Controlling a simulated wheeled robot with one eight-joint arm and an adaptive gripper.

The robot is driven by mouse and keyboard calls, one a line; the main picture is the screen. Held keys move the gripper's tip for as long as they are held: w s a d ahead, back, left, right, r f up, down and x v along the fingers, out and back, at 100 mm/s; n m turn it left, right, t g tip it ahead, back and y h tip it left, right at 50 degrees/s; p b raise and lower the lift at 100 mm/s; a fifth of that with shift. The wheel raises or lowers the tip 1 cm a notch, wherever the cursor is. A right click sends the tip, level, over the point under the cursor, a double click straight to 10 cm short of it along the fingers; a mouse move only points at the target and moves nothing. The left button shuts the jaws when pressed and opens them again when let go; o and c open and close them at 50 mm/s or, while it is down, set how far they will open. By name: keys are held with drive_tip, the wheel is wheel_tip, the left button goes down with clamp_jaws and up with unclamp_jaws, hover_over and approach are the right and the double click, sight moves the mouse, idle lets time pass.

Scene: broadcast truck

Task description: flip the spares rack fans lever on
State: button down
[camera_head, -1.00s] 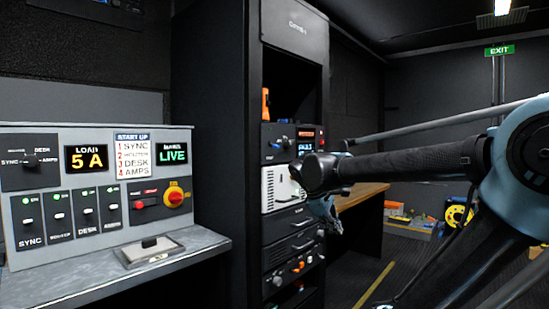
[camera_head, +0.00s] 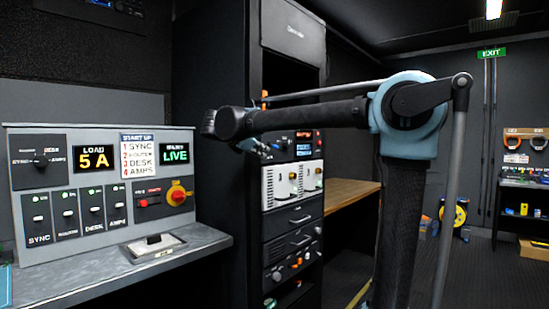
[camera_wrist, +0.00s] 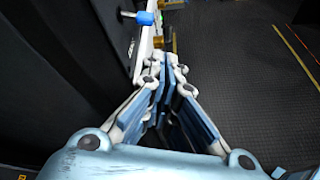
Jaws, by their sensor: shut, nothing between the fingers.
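The dark rack (camera_head: 292,30) stands in the middle of the head view. One of its panels, with a small lit display (camera_head: 304,146), carries a blue-handled lever (camera_head: 275,146), partly hidden behind my forearm. In the wrist view a blue-tipped lever (camera_wrist: 146,18) on a metal stem sticks out from the rack face, beyond and slightly left of my fingertips. My gripper (camera_wrist: 165,68) is shut and empty, apart from that lever. My gripper is not clearly visible in the head view. I cannot read a fans label or tell the lever's on or off position.
A control desk (camera_head: 190,239) with switches and LOAD 5 A and LIVE displays stands at left. White modules (camera_head: 285,196) with knobs and handled drawers sit lower in the rack. A wooden bench (camera_head: 350,190) is right of the rack. The floor (camera_wrist: 255,80) at right is open.

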sight(274, 146)
drive_tip(key=shift+s+a+r+n+t, duration=0.1)
drive_tip(key=shift+a+r+n+t, duration=0.1)
drive_tip(key=shift+a+r, duration=0.3)
drive_tip(key=shift+s+a+r+n+t, duration=0.1)
drive_tip(key=shift+a+r+n, duration=0.15)
drive_tip(key=shift+a, duration=0.4)
drive_tip(key=shift+w+d, duration=0.1)
drive_tip(key=x, duration=1)
